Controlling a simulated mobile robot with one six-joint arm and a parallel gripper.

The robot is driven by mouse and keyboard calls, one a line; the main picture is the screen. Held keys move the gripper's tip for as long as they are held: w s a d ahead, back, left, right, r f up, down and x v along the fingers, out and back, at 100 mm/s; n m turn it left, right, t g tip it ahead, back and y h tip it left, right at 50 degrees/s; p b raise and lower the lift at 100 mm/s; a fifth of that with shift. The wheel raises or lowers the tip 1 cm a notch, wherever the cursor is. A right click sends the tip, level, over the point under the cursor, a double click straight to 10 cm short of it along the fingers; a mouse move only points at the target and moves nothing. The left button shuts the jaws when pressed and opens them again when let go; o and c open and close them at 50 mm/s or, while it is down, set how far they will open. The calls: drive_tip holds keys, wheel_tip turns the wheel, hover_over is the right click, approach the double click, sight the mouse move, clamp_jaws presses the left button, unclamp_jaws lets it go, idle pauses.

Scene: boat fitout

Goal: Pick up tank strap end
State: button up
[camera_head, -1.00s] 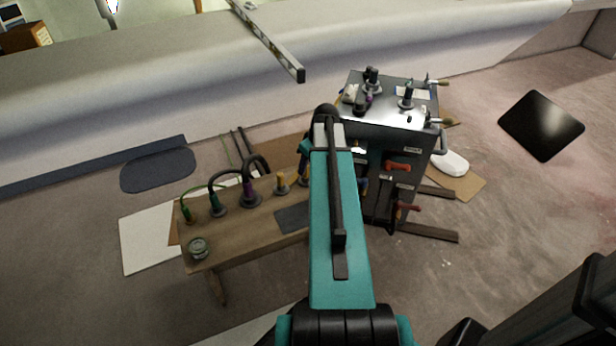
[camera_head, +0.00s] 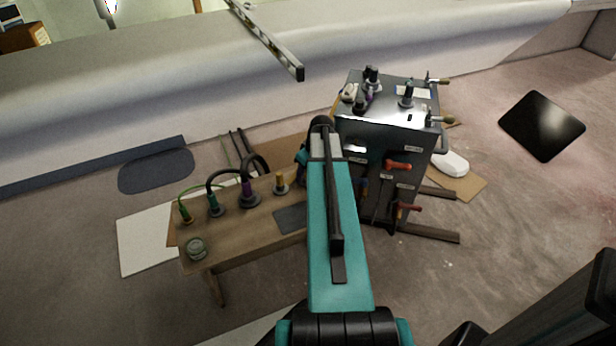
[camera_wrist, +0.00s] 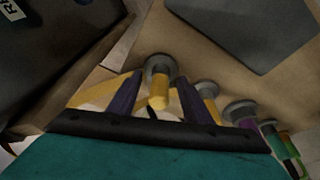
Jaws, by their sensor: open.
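A yellow piece (camera_wrist: 158,102) stands in a grey collar on the wooden bench, in the wrist view. It may be the tank strap end; no label shows. My gripper (camera_wrist: 157,88) is open, with one dark purple finger on each side of this piece. I cannot tell whether the fingers touch it. A yellow band curves behind the left finger; whether it joins the piece is unclear. In the head view my arm hides the gripper and this end of the bench (camera_head: 237,237).
Along the bench stand a second yellow piece (camera_head: 281,183), a purple plug (camera_head: 247,190) and green-marked plugs (camera_head: 213,203) with cables, plus a round tin (camera_head: 196,248). A dark cabinet (camera_head: 385,140) with red handles stands close right of my arm. Open floor lies farther right.

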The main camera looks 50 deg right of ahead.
drive_tip(key=shift+f, duration=0.15)
idle(0.4)
clamp_jaws()
drive_tip(key=shift+r+p, duration=0.4)
drive_tip(key=shift+r, duration=0.45)
wheel_tip(320, 180, up, 2)
drive_tip(key=shift+r+p, duration=0.25)
drive_tip(key=shift+p, duration=0.25)
drive_tip(key=s+d+p, duration=0.2)
drive_tip(key=s, duration=1.3)
drive_tip(key=shift+s+d+r, duration=0.35)
drive_tip(key=shift+d+r, duration=0.05)
